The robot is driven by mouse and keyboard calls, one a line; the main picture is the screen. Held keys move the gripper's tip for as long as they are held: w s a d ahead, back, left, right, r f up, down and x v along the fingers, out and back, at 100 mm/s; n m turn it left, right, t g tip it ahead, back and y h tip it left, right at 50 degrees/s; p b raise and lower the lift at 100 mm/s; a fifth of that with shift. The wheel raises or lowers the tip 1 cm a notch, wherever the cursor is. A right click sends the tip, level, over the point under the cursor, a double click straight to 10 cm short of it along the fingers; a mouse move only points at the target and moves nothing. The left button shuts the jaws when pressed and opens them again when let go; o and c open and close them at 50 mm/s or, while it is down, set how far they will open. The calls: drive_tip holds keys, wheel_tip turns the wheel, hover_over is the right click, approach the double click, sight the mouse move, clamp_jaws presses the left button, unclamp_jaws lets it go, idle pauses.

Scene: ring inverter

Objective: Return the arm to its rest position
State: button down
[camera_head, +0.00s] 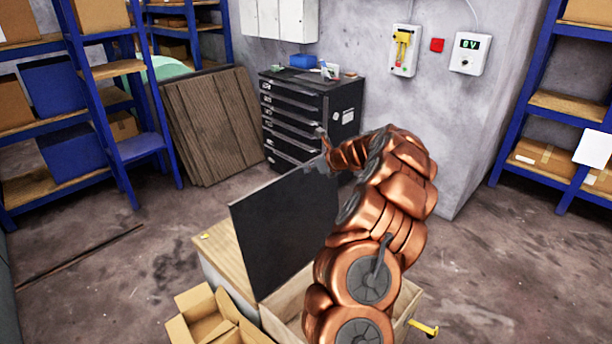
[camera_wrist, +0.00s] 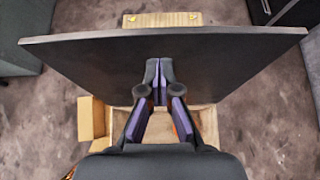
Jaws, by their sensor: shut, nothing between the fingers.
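My copper-coloured arm (camera_head: 372,225) rises on the right of the head view and bends over toward the drawer cabinet. My gripper (camera_wrist: 158,82) shows in the wrist view, its dark and purple fingers shut with nothing between them. In the head view I cannot make out its fingertips. A large black panel (camera_head: 283,230) stands tilted upright over a wooden crate (camera_head: 285,325), left of my arm. In the wrist view the panel (camera_wrist: 235,60) spans the picture beyond the fingers. I cannot tell whether the fingers touch it. The crate's inside is mostly hidden.
An open cardboard box (camera_head: 212,318) sits left of the crate. A black drawer cabinet (camera_head: 310,115) and leaning wooden boards (camera_head: 210,125) are behind. Blue shelves (camera_head: 95,110) stand left, more (camera_head: 550,110) at right. A switch box (camera_head: 404,50) and 0V display (camera_head: 468,52) hang on the wall.

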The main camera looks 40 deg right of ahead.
drive_tip(key=shift+s+d+r+b, duration=0.1)
drive_tip(key=shift+s+r+b, duration=0.05)
drive_tip(key=shift+s+r, duration=0.6)
drive_tip(key=shift+s+d+r+b, duration=0.15)
drive_tip(key=shift+s+r, duration=0.4)
drive_tip(key=shift+r, duration=0.35)
drive_tip(key=shift+a, duration=0.15)
